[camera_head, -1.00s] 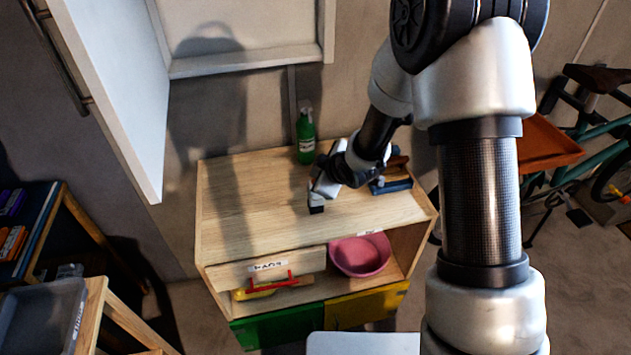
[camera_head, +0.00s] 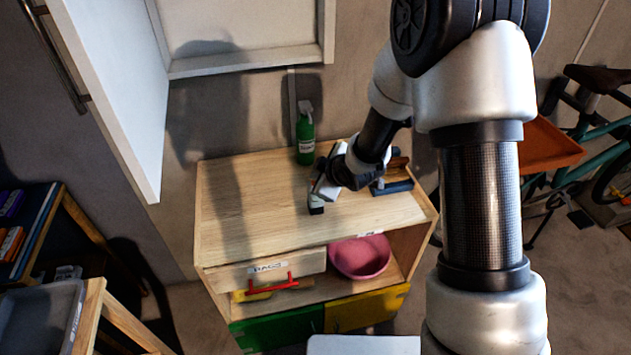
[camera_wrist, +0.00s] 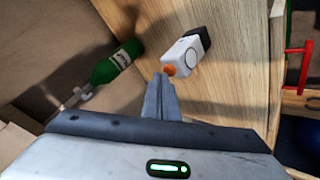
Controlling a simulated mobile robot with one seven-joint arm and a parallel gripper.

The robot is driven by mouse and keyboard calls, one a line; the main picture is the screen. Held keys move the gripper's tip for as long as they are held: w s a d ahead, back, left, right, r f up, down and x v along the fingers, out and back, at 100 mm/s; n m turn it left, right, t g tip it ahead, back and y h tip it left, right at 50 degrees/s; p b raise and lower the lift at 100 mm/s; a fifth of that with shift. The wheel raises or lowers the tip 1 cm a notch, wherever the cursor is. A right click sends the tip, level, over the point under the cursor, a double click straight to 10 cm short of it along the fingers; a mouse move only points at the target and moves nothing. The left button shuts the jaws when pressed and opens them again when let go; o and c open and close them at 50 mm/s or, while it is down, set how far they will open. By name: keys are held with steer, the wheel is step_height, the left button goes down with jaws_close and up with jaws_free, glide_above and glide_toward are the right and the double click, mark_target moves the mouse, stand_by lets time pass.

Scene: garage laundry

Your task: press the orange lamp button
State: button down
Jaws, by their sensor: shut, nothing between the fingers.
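The lamp is a small white block with a black end and an orange button. In the wrist view its white body (camera_wrist: 187,52) lies on the wooden top, and the orange button (camera_wrist: 169,70) faces my gripper. My gripper (camera_wrist: 160,77) is shut and empty, its fingertips right beside the button; I cannot tell whether they touch it. In the head view the lamp (camera_head: 316,204) is near the middle of the cabinet top, and my gripper (camera_head: 323,185) reaches it from behind right. The button is hidden there.
A green bottle (camera_head: 305,140) stands at the back of the wooden cabinet top (camera_head: 250,200). A blue object (camera_head: 393,187) lies right of my gripper. The left of the top is clear.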

stand_by(0.4)
steer(key=shift+r+p, duration=0.4)
steer(key=shift+r, duration=0.4)
steer(key=shift+r, duration=0.1)
steer(key=shift+r+p, duration=2.05)
steer(key=shift+r, duration=0.85)
